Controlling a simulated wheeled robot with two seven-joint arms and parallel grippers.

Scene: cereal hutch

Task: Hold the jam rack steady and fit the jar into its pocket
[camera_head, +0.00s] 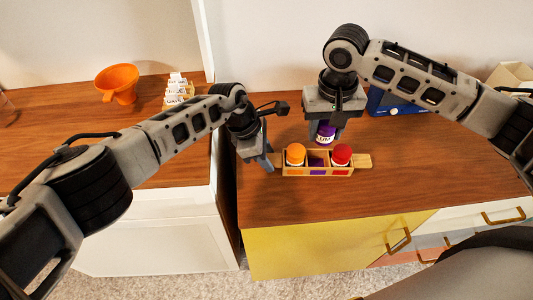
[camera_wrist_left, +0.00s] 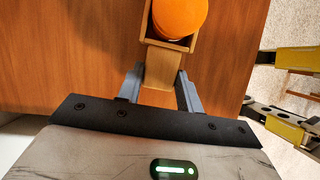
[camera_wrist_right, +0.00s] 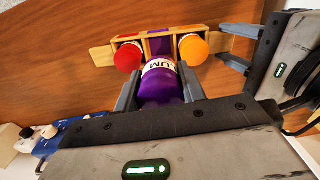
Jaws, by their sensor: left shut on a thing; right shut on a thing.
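The wooden jam rack (camera_head: 318,170) lies on the brown counter, with a tab at each end. An orange-lidded jar (camera_head: 295,154) sits in its left pocket and a red-lidded jar (camera_head: 341,154) in its right pocket. The middle pocket (camera_head: 318,158) is empty, with a purple patch. My left gripper (camera_head: 270,162) is shut on the rack's left tab, which shows between the fingers in the left wrist view (camera_wrist_left: 161,68). My right gripper (camera_head: 328,125) is shut on the purple plum jar (camera_wrist_right: 162,84), held upright above and just behind the middle pocket (camera_wrist_right: 159,45).
A blue appliance (camera_head: 395,101) stands at the back right of the counter. An orange funnel (camera_head: 117,84) and a holder with white labelled packets (camera_head: 176,91) stand on the left counter. The counter in front of the rack is clear.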

